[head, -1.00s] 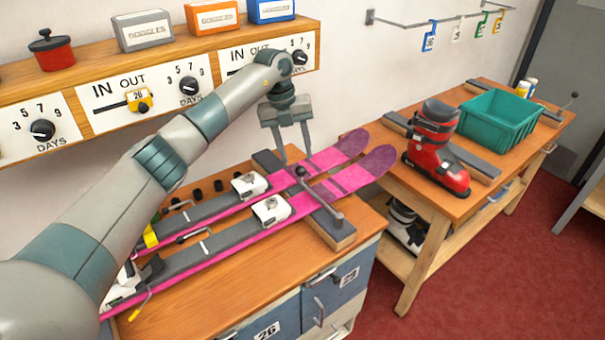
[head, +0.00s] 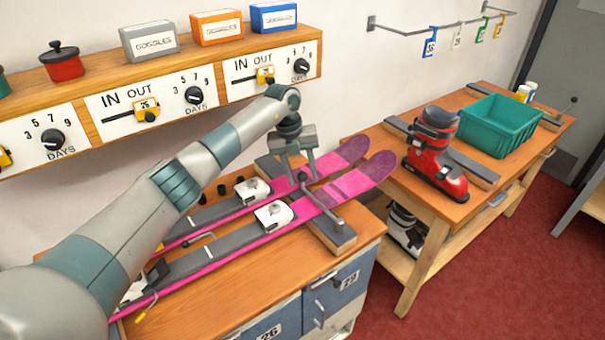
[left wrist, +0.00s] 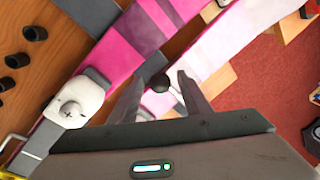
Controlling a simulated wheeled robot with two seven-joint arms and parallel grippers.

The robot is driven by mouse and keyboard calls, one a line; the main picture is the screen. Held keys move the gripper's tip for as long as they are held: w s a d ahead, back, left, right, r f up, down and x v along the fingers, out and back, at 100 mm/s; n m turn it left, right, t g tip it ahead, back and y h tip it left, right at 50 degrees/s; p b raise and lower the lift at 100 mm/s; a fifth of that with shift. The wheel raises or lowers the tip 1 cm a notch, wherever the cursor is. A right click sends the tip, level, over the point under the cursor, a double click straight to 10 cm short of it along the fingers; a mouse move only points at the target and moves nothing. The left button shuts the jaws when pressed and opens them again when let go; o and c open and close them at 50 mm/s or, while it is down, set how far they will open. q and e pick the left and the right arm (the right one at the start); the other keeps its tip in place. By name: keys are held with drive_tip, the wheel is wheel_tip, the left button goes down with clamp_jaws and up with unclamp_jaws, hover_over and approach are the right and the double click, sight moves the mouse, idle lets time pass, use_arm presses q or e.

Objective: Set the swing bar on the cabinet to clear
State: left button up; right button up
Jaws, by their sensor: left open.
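The swing bar (head: 325,204) is a grey metal bar on the binding bench cabinet (head: 290,262). It lies across the two pink skis (head: 338,192), from a pivot on the wooden block (head: 335,236) at the right edge to a dark knob near the far ski. My left gripper (head: 303,176) is open, pointing down over the knob end of the bar. In the left wrist view the dark knob (left wrist: 158,83) shows between the open fingers (left wrist: 160,79), which appear not closed on it. My right gripper is out of view.
White bindings (head: 273,214) sit on the skis. A shelf with dials and yellow sliders (head: 145,109) runs along the wall above. To the right, a second bench holds a red boot (head: 435,160) and a teal bin (head: 500,125).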

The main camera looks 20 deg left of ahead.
use_arm(q)
drive_tip(key=shift+d+f, duration=0.1)
drive_tip(key=shift+f, duration=0.45)
clamp_jaws()
drive_tip(key=shift+w, duration=0.1)
